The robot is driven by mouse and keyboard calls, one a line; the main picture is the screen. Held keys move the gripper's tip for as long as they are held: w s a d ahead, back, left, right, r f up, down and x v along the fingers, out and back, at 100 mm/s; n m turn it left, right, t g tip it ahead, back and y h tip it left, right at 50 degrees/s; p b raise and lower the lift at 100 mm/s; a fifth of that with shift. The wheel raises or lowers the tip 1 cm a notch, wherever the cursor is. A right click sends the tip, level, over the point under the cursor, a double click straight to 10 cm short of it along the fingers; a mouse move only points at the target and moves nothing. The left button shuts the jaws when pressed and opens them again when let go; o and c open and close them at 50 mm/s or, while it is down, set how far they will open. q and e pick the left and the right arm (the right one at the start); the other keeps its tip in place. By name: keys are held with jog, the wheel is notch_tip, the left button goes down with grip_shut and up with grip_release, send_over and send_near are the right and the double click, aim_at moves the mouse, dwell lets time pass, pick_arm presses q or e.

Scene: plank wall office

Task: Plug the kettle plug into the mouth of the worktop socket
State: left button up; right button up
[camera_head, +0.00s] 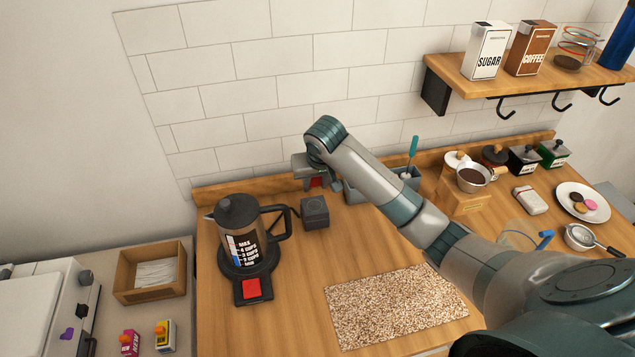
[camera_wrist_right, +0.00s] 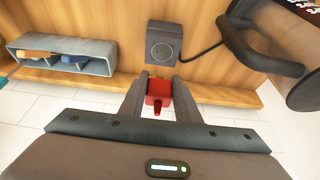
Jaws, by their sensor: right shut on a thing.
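My right gripper (camera_head: 312,183) is shut on the red kettle plug (camera_wrist_right: 158,91), which shows between the fingers in the wrist view. In the head view the plug (camera_head: 317,182) is a small red patch, partly hidden by the gripper. The dark grey box-shaped worktop socket (camera_head: 314,212) stands on the worktop just below the gripper. In the wrist view the socket (camera_wrist_right: 163,44) shows a round face, apart from the plug. The dark kettle (camera_head: 238,222) stands on its base to the left. My left gripper is not in view.
A grey caddy (camera_head: 358,192) stands close to the right of the socket, partly hidden by my arm. A black cable (camera_wrist_right: 202,52) runs beside the socket. A speckled mat (camera_head: 390,305) lies at the front. The tiled wall (camera_head: 270,90) rises behind.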

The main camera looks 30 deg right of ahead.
jog(key=b, duration=0.2)
send_over(315, 206)
jog(key=s, duration=0.1)
jog(key=shift+a+f, duration=0.15)
jog(key=shift+f, duration=2.7)
jog(key=shift+s+p, duration=0.1)
jog(key=shift+p, duration=0.9)
jog(key=shift+f, duration=0.7)
jog(key=shift+s+f, duration=0.1)
jog(key=shift+f, duration=0.1)
jog(key=shift+r, duration=0.6)
dwell(2.3)
